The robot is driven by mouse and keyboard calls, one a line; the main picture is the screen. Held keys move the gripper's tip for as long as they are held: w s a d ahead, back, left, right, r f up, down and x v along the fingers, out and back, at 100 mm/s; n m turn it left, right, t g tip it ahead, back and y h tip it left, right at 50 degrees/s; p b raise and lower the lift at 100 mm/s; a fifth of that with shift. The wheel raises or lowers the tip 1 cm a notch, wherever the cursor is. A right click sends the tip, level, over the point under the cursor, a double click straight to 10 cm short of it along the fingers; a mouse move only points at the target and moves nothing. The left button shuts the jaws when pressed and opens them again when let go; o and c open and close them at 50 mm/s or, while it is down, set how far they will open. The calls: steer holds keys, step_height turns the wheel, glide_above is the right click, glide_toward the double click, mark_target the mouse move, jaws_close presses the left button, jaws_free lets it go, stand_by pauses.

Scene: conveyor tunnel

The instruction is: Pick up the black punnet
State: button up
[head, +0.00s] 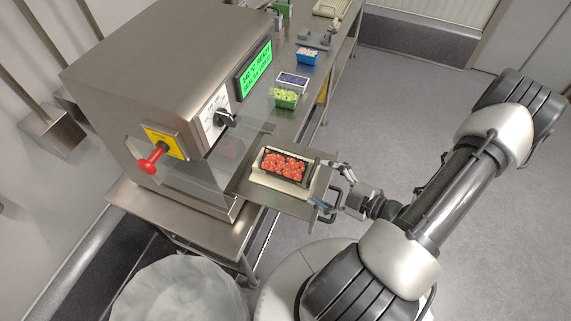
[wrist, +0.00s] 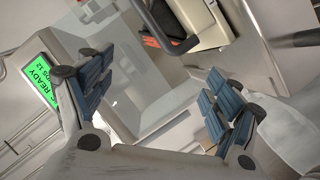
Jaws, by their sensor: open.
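The black punnet (head: 281,181), filled with red fruit, sits in a cream holder (head: 254,183) on the drawer plate in front of the steel machine. My gripper (head: 327,185) is open and empty at the right of the holder, close to the plate's outer edge. In the wrist view, my open fingers (wrist: 157,92) are spread wide with nothing between them. Most of the punnet is out of that view.
The steel machine (head: 170,75) has a green screen (head: 255,68), a dial and a red lever (head: 150,163). Behind it, a green-fruit punnet (head: 286,98), a dark-fruit punnet (head: 292,81) and a blue punnet (head: 307,57) line the bench. The floor at the right is clear.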

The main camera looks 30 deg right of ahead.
mark_target(284, 165)
steer(key=b+x, duration=0.2)
steer(key=x, duration=1)
steer(key=shift+w+a, duration=0.1)
steer(key=shift+w, duration=0.05)
steer(key=shift+c, duration=0.4)
steer(key=c, duration=1.4)
steer(key=shift+o, duration=0.2)
steer(key=shift+r, duration=0.1)
step_height(284, 165, up, 20)
steer(key=p, duration=0.6)
